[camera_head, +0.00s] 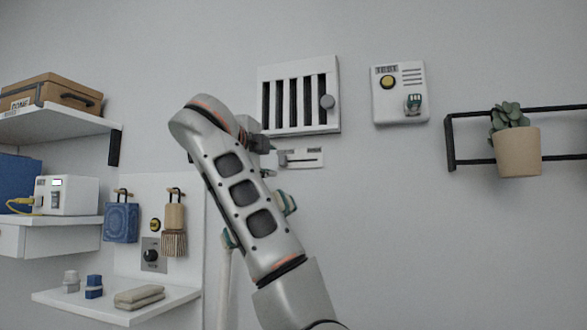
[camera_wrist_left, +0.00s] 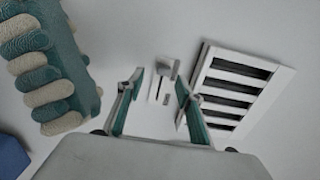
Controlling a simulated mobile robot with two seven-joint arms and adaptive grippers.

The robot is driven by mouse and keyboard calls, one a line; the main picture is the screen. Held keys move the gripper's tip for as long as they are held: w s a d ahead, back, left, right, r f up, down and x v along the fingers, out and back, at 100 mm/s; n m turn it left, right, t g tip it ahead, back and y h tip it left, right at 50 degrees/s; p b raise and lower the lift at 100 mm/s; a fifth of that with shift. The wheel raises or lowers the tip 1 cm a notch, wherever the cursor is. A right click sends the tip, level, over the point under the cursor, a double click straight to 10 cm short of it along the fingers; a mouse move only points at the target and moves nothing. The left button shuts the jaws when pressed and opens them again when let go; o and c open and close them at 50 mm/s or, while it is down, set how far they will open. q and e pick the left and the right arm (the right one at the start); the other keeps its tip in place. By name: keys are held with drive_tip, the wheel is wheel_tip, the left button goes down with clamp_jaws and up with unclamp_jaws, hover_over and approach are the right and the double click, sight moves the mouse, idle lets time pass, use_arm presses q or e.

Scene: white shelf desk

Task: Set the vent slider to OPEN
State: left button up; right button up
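The vent slider panel (camera_head: 312,160) is a small white plate on the wall below the slatted vent (camera_head: 300,78). In the left wrist view, the panel (camera_wrist_left: 154,84) lies between and beyond my fingers, with a grey slider knob (camera_wrist_left: 168,70) at the upper end of its slot. That end matches the left in the head view, where my gripper partly covers the panel. My left gripper (camera_head: 267,158) is in front of the wall near the panel's left end. In the wrist view its fingers (camera_wrist_left: 157,82) are apart with nothing held. I cannot tell whether they touch the knob.
A teal-and-cream striped object (camera_wrist_left: 50,70) is close to the gripper. A control box (camera_head: 399,92) is to the right of the vent. A wall rack with a potted plant (camera_head: 517,152) is farther right; shelves (camera_head: 115,302) are on the left.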

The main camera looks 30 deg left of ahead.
sight(281, 160)
use_arm(q)
drive_tip(key=shift+w+d+r+p, duration=0.1)
drive_tip(key=shift+w+r+p, duration=0.15)
drive_tip(key=shift+w, duration=0.35)
drive_tip(key=shift+w+r+p, duration=0.1)
drive_tip(key=shift+w+r, duration=0.15)
drive_tip(key=shift+w, duration=0.3)
drive_tip(key=x, duration=0.3)
drive_tip(key=shift+w+p, duration=0.15)
drive_tip(key=shift+p, duration=0.15)
drive_tip(key=shift+w+a, duration=0.25)
drive_tip(key=shift+w, duration=0.35)
clamp_jaws()
use_arm(e)
drive_tip(key=shift+s+r, duration=0.45)
drive_tip(key=shift+r, duration=0.15)
